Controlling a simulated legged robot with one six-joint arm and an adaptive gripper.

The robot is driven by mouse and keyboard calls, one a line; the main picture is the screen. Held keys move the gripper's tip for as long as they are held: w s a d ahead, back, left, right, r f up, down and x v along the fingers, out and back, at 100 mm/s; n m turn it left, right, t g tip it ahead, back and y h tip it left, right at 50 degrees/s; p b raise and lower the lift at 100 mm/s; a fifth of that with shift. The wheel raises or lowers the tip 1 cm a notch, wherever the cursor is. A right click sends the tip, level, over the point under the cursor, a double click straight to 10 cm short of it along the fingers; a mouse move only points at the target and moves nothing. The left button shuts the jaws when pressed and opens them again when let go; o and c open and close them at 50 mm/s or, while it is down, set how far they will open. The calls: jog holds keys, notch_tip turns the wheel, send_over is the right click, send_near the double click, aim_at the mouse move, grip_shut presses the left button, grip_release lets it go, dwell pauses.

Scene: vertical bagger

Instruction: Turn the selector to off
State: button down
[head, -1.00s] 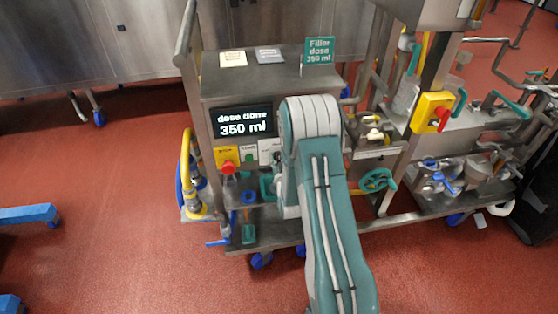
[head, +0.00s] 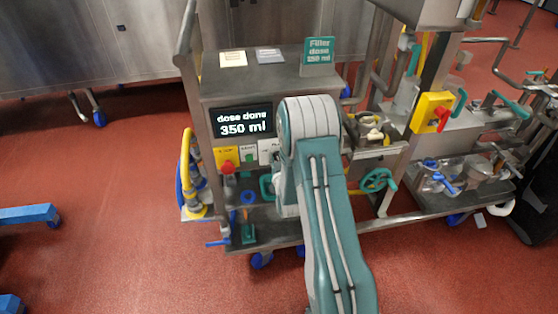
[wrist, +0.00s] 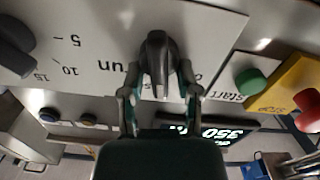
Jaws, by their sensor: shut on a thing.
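The selector (wrist: 157,52) is a dark grey knob on a white panel (wrist: 215,30), seen upside down in the wrist view. Its grip stands roughly upright in that picture, with "run" printed to its left and a partly covered label to its right. My gripper (wrist: 158,88) is shut on the selector, one finger on each side. The finger ends partly hide the print below the knob. In the head view my arm hides the selector and gripper; only the left part of the white panel (head: 267,150) shows.
Beside the selector are a dark dial (wrist: 15,45) marked 5, 10, 15, a green start button (wrist: 250,81) and a red stop button (wrist: 307,102) on yellow. The display (head: 241,121) reads "dose done 350 ml". Red floor is open at the left.

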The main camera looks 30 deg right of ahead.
jog(key=n, duration=0.4)
jog(key=shift+a+f+n, duration=0.15)
jog(key=shift+a+n, duration=0.15)
jog(key=shift+n, duration=0.1)
jog(key=shift+a+f+n, duration=0.1)
jog(key=shift+n, duration=1)
jog(key=shift+a+f+n, duration=0.1)
jog(key=shift+n, duration=1)
jog(key=shift+c, duration=1)
grip_release()
jog(key=shift+w, duration=0.1)
jog(key=shift+d, duration=0.1)
jog(key=shift+v, duration=2.5)
jog(key=v, duration=1.2)
